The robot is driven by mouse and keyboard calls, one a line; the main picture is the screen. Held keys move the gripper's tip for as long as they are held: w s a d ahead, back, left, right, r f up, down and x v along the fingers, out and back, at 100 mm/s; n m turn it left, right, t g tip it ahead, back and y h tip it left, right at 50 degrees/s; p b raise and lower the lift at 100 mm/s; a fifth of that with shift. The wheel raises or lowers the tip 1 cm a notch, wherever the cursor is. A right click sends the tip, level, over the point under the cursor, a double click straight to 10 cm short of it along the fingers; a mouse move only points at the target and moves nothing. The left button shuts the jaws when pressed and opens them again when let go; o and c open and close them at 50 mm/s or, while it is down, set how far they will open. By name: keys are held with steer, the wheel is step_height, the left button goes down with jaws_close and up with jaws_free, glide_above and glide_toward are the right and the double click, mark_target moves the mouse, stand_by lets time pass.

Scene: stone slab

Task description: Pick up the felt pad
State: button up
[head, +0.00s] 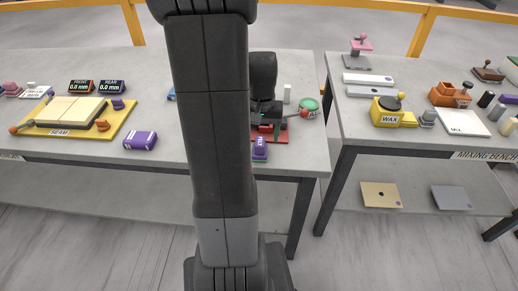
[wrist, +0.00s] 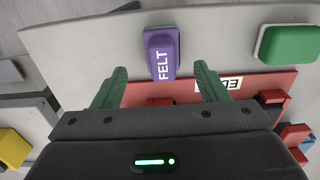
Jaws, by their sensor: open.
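The felt pad (wrist: 161,42) is a purple block with white FELT lettering, lying at the edge of a red plate (wrist: 270,84) in the wrist view. In the head view it shows as a small purple block (head: 260,151) near the front edge of the left bench. My gripper (wrist: 161,72) is open, with its green fingers on either side of the pad's near end and gaps on both sides. Nothing is held. In the head view my arm hides much of the bench around the gripper, and the fingertips are hard to make out.
A green-topped block (wrist: 289,43) lies right of the pad in the wrist view. Red and dark parts (wrist: 290,130) stand at the right near my gripper. In the head view, another purple block (head: 140,140) and a yellow seam board (head: 120,122) are on the left bench (head: 60,62).

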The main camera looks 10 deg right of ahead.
mark_target(260, 141)
steer(key=shift+s+f, duration=0.15)
steer(key=shift+f, duration=0.15)
steer(key=shift+a+f, duration=0.2)
steer(key=shift+f, duration=2.15)
steer(key=c, duration=1.2)
steer(key=shift+r, duration=0.1)
step_height(260, 141, up, 10)
steer(key=shift+f, duration=0.1)
steer(key=o, duration=0.4)
steer(key=shift+c, duration=0.9)
